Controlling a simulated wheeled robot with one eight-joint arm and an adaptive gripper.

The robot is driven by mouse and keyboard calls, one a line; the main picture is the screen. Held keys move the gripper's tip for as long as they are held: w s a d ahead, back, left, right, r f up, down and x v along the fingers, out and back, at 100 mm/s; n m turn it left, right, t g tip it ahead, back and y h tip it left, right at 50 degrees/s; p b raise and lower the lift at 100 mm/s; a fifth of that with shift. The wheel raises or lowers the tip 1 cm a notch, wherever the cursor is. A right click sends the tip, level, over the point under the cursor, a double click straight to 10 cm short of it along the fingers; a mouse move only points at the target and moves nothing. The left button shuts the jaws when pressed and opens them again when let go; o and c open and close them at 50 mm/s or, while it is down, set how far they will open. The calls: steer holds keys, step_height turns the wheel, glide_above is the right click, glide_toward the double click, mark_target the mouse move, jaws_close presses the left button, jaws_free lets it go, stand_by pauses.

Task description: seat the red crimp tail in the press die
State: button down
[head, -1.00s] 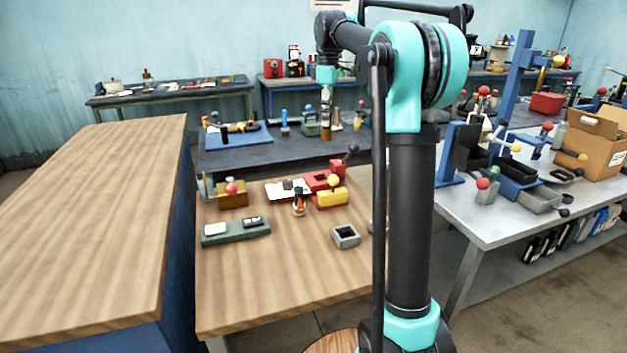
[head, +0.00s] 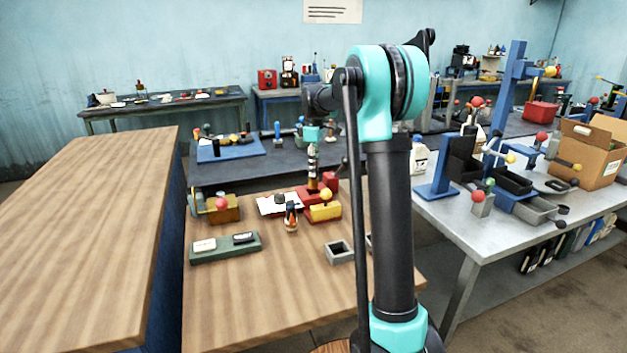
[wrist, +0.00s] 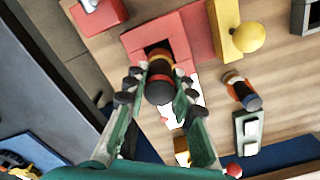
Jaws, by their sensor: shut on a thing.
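My gripper (wrist: 158,86) is shut on a dark cylindrical piece with orange and red bands (wrist: 160,88), which I take for the red crimp tail. The red press die (wrist: 170,32) is a block with a dark square pocket, just beyond the held piece in the wrist view. The piece's far end overlaps the pocket's near edge; I cannot tell whether it is inside or above. In the head view my gripper (head: 312,182) points down beside the red block (head: 328,183), and the held piece is too small to make out.
A yellow block with a yellow ball (wrist: 230,32) stands close beside the die. A green tray (head: 226,248) and a grey open box (head: 339,252) are nearer the front. Bare wood lies between them.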

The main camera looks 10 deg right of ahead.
mark_target(314, 179)
steer(key=shift+f, duration=2.4)
steer(key=shift+f, duration=0.1)
steer(key=c, duration=1.3)
jaws_free()
step_height(314, 179, up, 12)
steer(key=shift+r, duration=0.15)
